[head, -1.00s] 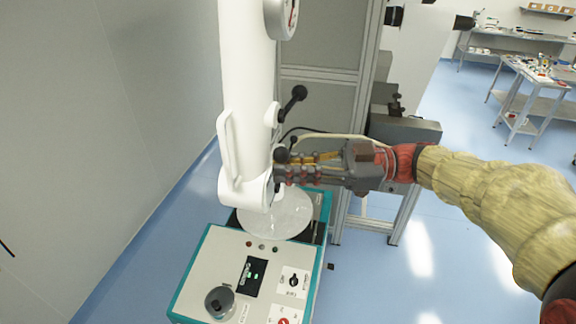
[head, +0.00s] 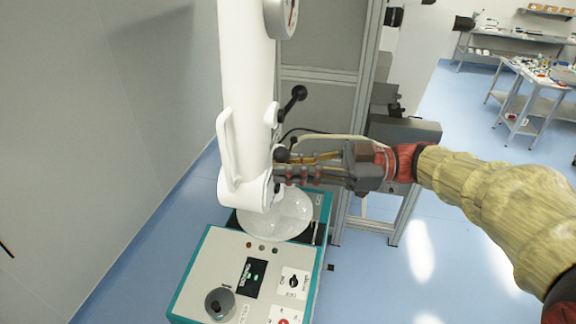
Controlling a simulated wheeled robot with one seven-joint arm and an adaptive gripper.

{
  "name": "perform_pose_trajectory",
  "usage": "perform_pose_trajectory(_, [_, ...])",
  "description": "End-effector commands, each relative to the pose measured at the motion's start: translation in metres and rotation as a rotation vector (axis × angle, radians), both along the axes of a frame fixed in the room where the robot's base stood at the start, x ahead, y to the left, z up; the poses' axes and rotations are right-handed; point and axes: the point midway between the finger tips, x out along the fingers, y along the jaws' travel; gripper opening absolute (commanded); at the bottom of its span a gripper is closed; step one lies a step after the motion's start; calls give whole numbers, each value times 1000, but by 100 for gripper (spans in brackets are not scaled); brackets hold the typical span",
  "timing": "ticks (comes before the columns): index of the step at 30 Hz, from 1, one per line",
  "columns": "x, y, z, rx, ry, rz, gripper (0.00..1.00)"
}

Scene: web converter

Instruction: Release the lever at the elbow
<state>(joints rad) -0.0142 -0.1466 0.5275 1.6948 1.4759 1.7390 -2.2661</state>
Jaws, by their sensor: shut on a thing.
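The white jointed arm (head: 247,90) of the machine hangs down on the left, ending in a rounded elbow (head: 250,190). A small lever with a black ball knob (head: 282,154) is at the right side of this elbow. My gripper (head: 280,170) reaches in from the right, its grey fingers at the elbow just below the knob. It is shut on the lever, though the fingers and the white housing hide most of the lever's shaft and the exact contact. A second black-knobbed lever (head: 297,96) sticks out higher up and is clear of my gripper.
A clear round disc (head: 275,216) lies under the elbow. A teal-edged control box (head: 215,258) with knobs and a display stands below. A metal frame (head: 335,75) rises behind my gripper. A wall bounds the left; blue floor is open at right, with worktables (head: 533,95) far back.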

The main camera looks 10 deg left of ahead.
Motion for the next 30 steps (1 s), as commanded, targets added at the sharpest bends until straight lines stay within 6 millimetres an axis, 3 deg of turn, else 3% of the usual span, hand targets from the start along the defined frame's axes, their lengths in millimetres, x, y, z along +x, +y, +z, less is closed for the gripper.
perform_pose_trajectory(16, [-1, 0, -1, -1, 4, 3, 0])
perform_pose_trajectory(17, [-1, 0, -1, -1, 4, 3, 14])
perform_pose_trajectory(21, [-1, 0, -1, -1, 3, 2, 22])
perform_pose_trajectory(24, [0, 0, -1, -1, 2, 2, 26])
perform_pose_trajectory(30, [0, 0, -1, 0, 1, 1, 26])
